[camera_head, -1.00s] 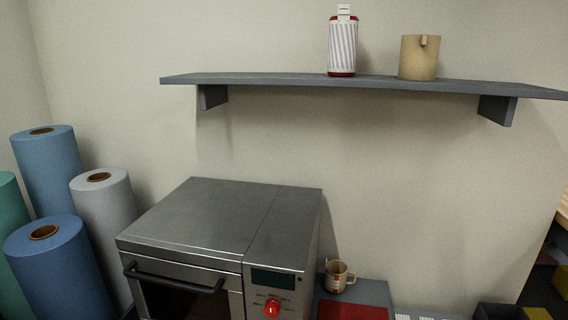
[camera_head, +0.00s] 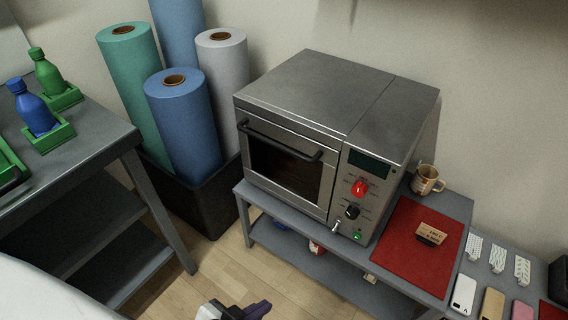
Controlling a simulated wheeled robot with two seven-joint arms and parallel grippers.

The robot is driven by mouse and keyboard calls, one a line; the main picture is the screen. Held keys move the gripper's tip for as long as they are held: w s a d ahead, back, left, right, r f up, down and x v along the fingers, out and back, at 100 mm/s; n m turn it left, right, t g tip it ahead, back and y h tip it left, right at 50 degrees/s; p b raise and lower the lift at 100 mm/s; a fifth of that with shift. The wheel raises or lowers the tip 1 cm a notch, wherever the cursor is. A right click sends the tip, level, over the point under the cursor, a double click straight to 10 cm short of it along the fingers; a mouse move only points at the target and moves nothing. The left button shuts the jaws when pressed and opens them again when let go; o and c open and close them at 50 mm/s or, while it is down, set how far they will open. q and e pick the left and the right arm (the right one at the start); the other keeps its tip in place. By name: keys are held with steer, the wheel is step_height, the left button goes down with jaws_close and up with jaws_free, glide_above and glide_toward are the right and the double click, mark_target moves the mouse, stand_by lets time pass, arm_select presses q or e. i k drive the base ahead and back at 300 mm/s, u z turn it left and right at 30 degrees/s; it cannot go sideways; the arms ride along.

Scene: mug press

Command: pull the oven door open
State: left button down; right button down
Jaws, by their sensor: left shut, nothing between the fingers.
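The oven (camera_head: 335,105) is a grey metal box on a grey table. Its door (camera_head: 325,190), with a dark window, faces front and is closed. The black bar handle (camera_head: 280,139) runs across the top of the door. Right of the door is a panel with a dark display, a red knob (camera_head: 359,188), a black knob and a green button. My left gripper (camera_head: 243,310) shows only in part at the bottom edge, low in front of the oven and well apart from the handle. It is shut and empty. My right gripper is out of view.
Rolls stand in a black bin (camera_head: 198,205) left of the oven. A grey table (camera_head: 95,130) with bottles in green holders is further left. Floor before the oven is clear.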

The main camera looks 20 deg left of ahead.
mark_target(308, 182)
steer(key=u, duration=0.1)
steer(key=k, duration=1)
steer(key=z, duration=1)
steer(key=i, duration=0.85)
steer(key=u, duration=0.55)
steer(key=i, duration=0.75)
steer(key=u, duration=0.7)
